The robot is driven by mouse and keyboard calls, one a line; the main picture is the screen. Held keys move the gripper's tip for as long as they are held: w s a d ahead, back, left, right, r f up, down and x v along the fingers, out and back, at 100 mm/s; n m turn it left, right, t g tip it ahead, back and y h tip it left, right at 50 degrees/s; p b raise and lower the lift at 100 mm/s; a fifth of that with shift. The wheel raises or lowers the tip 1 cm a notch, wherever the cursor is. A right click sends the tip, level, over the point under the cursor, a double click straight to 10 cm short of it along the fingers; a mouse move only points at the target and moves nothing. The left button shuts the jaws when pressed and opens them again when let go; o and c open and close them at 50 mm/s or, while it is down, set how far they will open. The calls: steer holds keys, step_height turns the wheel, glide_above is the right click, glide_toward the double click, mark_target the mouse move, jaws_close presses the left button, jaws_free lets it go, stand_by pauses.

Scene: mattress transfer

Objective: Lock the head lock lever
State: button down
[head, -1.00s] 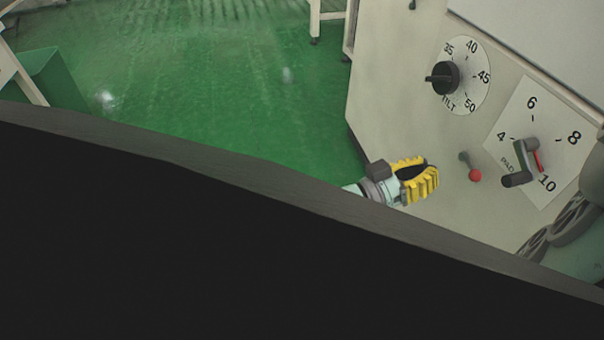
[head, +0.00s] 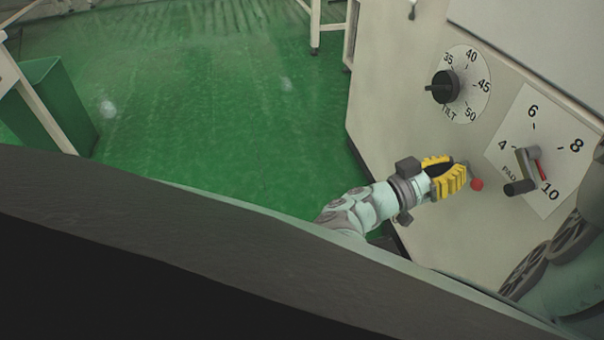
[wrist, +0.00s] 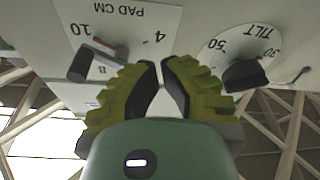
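The small lever with a red knob (head: 477,184), which I take for the head lock lever, sticks out of the pale machine panel between the two dials. In the head view its shaft is mostly hidden by my gripper (head: 462,171). My gripper has yellow ribbed fingers, and its tips are right beside the knob, on its left. Whether they touch the lever I cannot tell. In the wrist view the fingertips of my gripper (wrist: 161,66) are apart with a narrow gap between them. I cannot make out the red knob there.
The PAD dial with a crank handle (head: 522,172) is right of the lever. The TILT dial with a black knob (head: 445,87) is above it. Both also show in the wrist view, PAD (wrist: 125,25) and TILT (wrist: 243,55). Green floor (head: 220,110) lies open to the left.

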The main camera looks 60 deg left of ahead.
mark_target(472, 177)
steer(key=shift+w+d+f+b, duration=0.35)
steer(key=shift+w+d+f, duration=0.1)
steer(key=shift+w, duration=0.4)
steer(key=shift+w+d+f+b, duration=0.4)
steer(key=shift+w+d, duration=0.1)
steer(key=shift+w, duration=0.4)
steer(key=shift+w+d+f+b, duration=0.3)
steer(key=shift+w+d+f, duration=0.15)
steer(key=shift+w, duration=0.4)
steer(key=shift+r, duration=0.1)
steer(key=shift+s+d+f+m, duration=0.1)
steer(key=shift+d+f+m, duration=0.05)
steer(key=shift+f+m, duration=0.2)
